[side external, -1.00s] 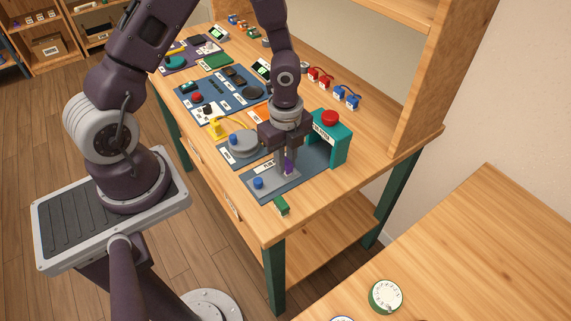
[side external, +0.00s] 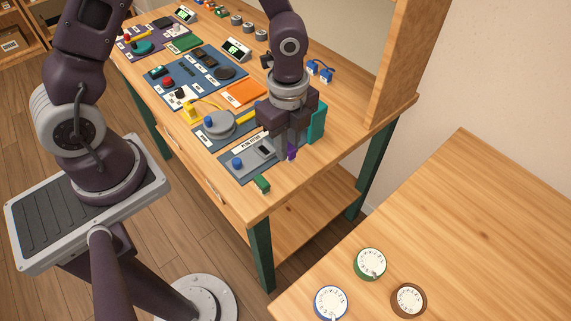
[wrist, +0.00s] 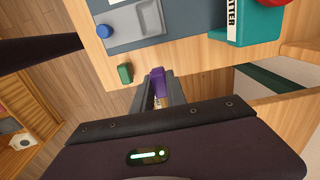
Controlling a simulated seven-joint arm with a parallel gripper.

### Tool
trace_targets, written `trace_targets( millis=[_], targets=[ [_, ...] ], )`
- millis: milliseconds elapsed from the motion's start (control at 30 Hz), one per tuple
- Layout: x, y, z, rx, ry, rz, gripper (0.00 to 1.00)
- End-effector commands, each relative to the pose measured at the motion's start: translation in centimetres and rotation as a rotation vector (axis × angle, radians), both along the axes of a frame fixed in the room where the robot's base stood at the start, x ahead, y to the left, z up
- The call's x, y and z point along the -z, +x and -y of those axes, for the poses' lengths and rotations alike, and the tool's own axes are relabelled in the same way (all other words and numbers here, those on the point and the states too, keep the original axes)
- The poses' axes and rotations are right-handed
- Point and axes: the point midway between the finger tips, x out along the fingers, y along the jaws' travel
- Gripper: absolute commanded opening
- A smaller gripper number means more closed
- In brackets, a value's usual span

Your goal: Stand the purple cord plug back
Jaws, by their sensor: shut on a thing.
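The purple cord plug (side external: 291,152) is held between the fingers of my gripper (side external: 287,148). In the wrist view the purple plug (wrist: 158,82) shows between the fingertips (wrist: 165,93), partly hidden by them. My gripper is shut on it, to the right of the grey board (side external: 233,178) with a blue knob (side external: 237,163) and a raised grey block, near the table's front right edge. The board and its grey block (wrist: 135,22) also show in the wrist view, ahead and left of the plug. I cannot tell how high the plug is above the wood.
A small green block (side external: 262,184) lies on the wood near the front edge. Other boards fill the table further back. Three round dials, one green (side external: 370,263), lie on another table.

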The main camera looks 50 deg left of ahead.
Motion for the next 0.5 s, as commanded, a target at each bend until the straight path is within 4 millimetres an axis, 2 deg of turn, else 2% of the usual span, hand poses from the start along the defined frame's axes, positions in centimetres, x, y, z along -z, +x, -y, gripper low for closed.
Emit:
trace_targets(
  millis=[33,300,500],
  targets=[
    [1.1,-0.1,0.0,0.001,0.001,-0.005,0.00],
    [5.8,-0.1,-0.1,0.000,0.001,-0.002,0.00],
    [6.4,0.0,-0.1,-0.001,0.000,0.001,0.00]
  ],
)
